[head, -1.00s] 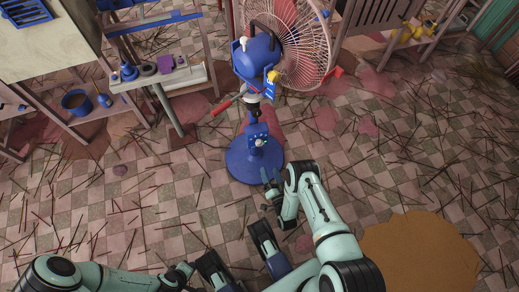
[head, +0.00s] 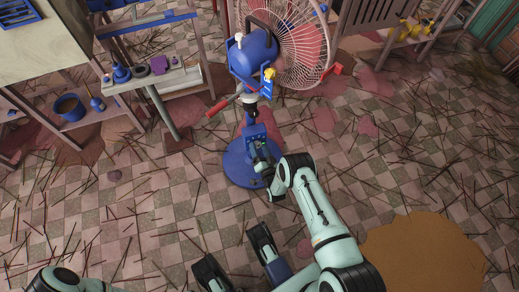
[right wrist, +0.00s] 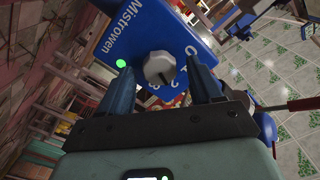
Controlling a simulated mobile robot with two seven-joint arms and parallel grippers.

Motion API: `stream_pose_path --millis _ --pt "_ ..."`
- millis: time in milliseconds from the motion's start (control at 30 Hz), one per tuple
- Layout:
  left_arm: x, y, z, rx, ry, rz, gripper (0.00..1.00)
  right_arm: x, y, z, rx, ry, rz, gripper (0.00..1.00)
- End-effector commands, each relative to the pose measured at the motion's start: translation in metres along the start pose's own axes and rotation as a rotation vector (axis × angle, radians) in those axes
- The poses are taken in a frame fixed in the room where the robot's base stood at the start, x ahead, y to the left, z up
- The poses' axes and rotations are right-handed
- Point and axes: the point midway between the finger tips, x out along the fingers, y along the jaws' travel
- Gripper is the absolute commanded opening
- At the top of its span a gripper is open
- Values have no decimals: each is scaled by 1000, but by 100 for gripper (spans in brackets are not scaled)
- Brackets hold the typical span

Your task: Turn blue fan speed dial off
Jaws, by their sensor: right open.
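The blue fan stands in the upper middle of the head view, with a blue motor housing (head: 255,55), a wire cage (head: 300,45) and a round base (head: 238,165). A blue control box (head: 252,131) sits low on its pole. In the right wrist view the box face (right wrist: 150,30) reads "Mistrowen" and carries numbers and a lit green light (right wrist: 120,63). Its grey-white speed dial (right wrist: 159,68) lies between the fingertips of my right gripper (right wrist: 160,72), which is open, a finger on each side. I cannot tell whether they touch. The right gripper (head: 260,157) partly covers the box in the head view.
A red-tipped handle (head: 220,106) sticks out left of the fan pole. A wooden shelf (head: 150,84) with small items stands at the left. Thin sticks litter the checkered floor (head: 150,220). An ochre round patch (head: 425,255) lies at the lower right.

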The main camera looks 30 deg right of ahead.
Motion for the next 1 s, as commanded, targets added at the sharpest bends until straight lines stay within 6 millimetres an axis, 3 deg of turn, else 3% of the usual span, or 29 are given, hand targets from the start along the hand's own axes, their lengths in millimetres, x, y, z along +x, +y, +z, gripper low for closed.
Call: stream_pose_path --millis 133,300,667,1000 --pt "0 0 0 0 0 0 43 0 0 0 0 0 0 64" --pt "0 0 0 1 1 1 43 0 0 0 0 0 0 9" --pt "-2 2 -2 4 9 4 43 -1 0 0 -39 -1 -1 8" --pt "-10 11 -12 17 49 22 43 -1 -2 0 -262 0 -1 8"
